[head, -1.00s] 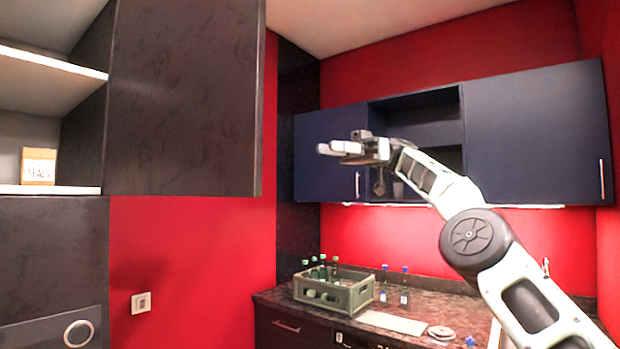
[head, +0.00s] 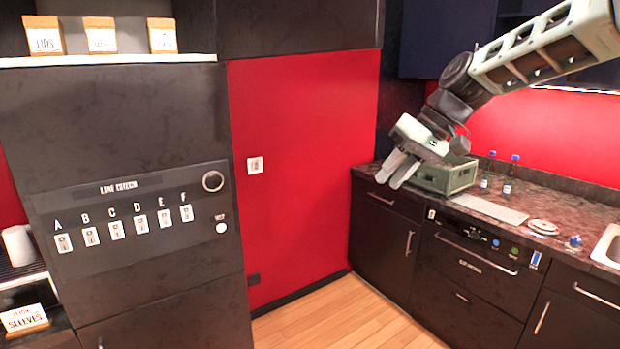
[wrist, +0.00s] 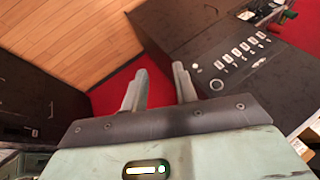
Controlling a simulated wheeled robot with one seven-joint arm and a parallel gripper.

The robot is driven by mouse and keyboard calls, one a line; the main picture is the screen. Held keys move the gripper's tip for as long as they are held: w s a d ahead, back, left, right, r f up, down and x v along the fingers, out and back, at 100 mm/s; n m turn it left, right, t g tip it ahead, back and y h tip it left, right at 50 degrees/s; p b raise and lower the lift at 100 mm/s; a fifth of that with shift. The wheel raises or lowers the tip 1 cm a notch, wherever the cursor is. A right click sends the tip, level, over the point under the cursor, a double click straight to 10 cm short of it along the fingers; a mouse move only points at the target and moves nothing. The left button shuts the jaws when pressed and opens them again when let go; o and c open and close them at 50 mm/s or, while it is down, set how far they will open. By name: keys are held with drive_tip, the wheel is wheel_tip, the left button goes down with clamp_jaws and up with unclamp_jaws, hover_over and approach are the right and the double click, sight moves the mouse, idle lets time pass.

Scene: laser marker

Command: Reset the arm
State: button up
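My gripper (head: 398,168) hangs at the end of my arm in the upper right of the head view, pointing down and to the left. It is in front of the counter and partly covers a green crate. In the wrist view my gripper (wrist: 158,85) shows two grey fingers standing apart with nothing between them. The floor and a strip of red wall show past the fingertips.
A dark panel (head: 130,215) with lettered switches stands at the left, below a shelf of small boxes. The green crate (head: 447,177) and blue-capped bottles (head: 507,185) stand on the counter (head: 480,203). The wooden floor (head: 345,315) is clear.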

drive_tip(key=s+d+f+m+t+h, duration=0.1)
drive_tip(key=s+d+f+m+h, duration=0.15)
drive_tip(key=s+d+f, duration=0.75)
drive_tip(key=s+d+f+m+h, duration=0.2)
drive_tip(key=s+d+f+h, duration=0.35)
drive_tip(key=s, duration=0.75)
drive_tip(key=s+a+f+n+g+y+b, duration=0.1)
drive_tip(key=s+a+f+n+b, duration=0.1)
drive_tip(key=s+a, duration=0.4)
drive_tip(key=s+a+f+n+g+y+b, duration=0.1)
drive_tip(key=s+a+n, duration=0.4)
drive_tip(key=a, duration=0.6)
drive_tip(key=s+f+b, duration=0.1)
drive_tip(key=b, duration=0.1)
drive_tip(key=shift+s+a+b, duration=0.3)
drive_tip(key=shift+s, duration=0.05)
drive_tip(key=shift+f+n, duration=0.1)
drive_tip(key=shift+n, duration=0.15)
